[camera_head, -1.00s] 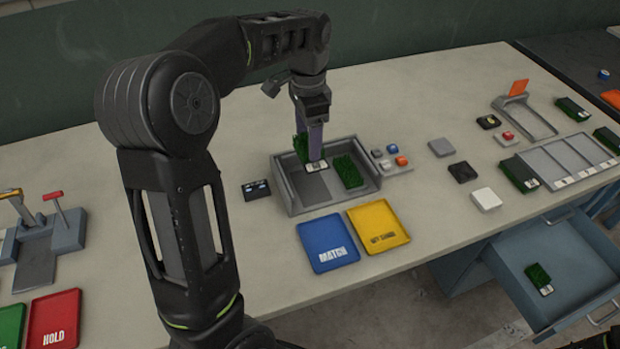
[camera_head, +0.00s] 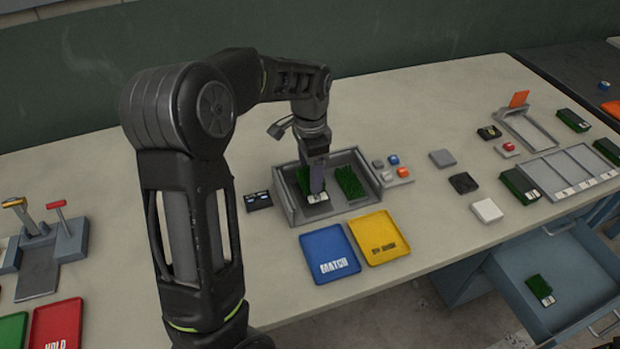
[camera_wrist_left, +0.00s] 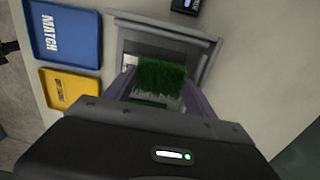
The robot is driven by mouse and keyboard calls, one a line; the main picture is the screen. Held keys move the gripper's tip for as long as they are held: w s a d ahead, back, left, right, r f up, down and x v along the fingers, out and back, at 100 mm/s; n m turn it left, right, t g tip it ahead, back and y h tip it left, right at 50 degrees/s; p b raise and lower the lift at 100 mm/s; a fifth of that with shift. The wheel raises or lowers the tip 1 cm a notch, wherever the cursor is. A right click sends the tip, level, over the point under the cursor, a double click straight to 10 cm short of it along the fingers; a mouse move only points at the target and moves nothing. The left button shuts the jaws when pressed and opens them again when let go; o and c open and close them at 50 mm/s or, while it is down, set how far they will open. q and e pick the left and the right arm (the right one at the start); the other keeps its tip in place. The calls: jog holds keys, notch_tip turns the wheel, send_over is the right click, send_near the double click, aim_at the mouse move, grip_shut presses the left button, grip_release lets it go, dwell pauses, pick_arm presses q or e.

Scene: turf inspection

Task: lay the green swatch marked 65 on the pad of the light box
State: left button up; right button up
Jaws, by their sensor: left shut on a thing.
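My left gripper (camera_head: 317,186) points down into the grey light box (camera_head: 288,206) and is shut on a green swatch (camera_head: 305,180) with a white label. The swatch is low in the left part of the box, over the pad, which it hides. I cannot tell whether it touches the pad, and its number is too small to read. In the left wrist view, green turf (camera_wrist_left: 160,77) shows between the fingers. A second green swatch (camera_head: 350,182) lies in the right part of the box. My right gripper is not in view.
The blue MATCH tray (camera_head: 325,245) and a yellow tray (camera_head: 380,235) lie in front of the box, both empty. A small black display (camera_head: 258,200) is left of it, a button panel (camera_head: 398,177) right. An open drawer (camera_head: 570,262) holds another swatch (camera_head: 540,288).

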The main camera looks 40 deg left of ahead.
pick_arm(q)
jog(key=shift+f, duration=1.5)
jog(key=shift+f, duration=0.2)
jog(key=o, duration=1)
jog(key=shift+r, duration=0.15)
notch_tip(320, 180, up, 12)
